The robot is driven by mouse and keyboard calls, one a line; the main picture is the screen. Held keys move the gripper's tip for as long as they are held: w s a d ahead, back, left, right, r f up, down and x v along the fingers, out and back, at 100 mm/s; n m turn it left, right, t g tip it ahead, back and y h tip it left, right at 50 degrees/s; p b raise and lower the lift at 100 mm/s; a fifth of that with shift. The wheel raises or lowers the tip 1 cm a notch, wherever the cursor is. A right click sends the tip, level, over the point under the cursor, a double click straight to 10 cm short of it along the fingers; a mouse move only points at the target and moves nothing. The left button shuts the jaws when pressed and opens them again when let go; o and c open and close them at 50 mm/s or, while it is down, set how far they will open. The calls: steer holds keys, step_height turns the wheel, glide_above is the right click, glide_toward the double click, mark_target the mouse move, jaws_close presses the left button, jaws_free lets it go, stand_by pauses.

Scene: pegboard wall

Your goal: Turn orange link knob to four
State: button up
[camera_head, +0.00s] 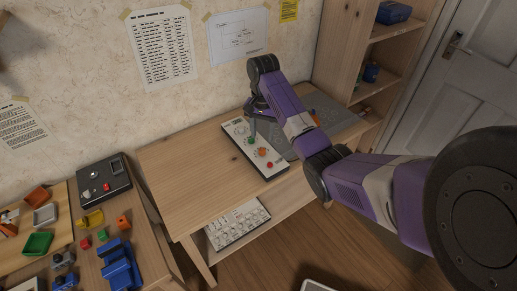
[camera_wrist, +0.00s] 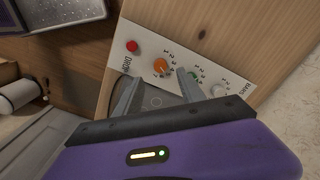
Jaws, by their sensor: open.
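A white control panel (camera_head: 277,171) lies on the wooden table. Its orange knob (camera_head: 262,152) also shows in the wrist view (camera_wrist: 160,66), ringed by small numbers. The knob's pointer setting is too small to read. My gripper (camera_head: 251,131) is over the panel. In the wrist view my gripper (camera_wrist: 158,76) is open and empty. Its two fingertips lie either side of the line toward the orange knob, the right one close to the green knob (camera_wrist: 193,75). I cannot tell whether either finger touches the panel.
A red button (camera_wrist: 132,46) is left of the orange knob, and a white knob (camera_wrist: 218,90) is right of the green one. A grey mat (camera_head: 343,123) lies right of the panel. The table's left part (camera_head: 190,165) is clear. A shelf (camera_head: 345,50) stands behind right.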

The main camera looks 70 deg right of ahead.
mark_target(262, 150)
step_height(262, 150, down, 8)
steer(key=shift+r, duration=0.25)
jaws_close()
stand_by(0.3)
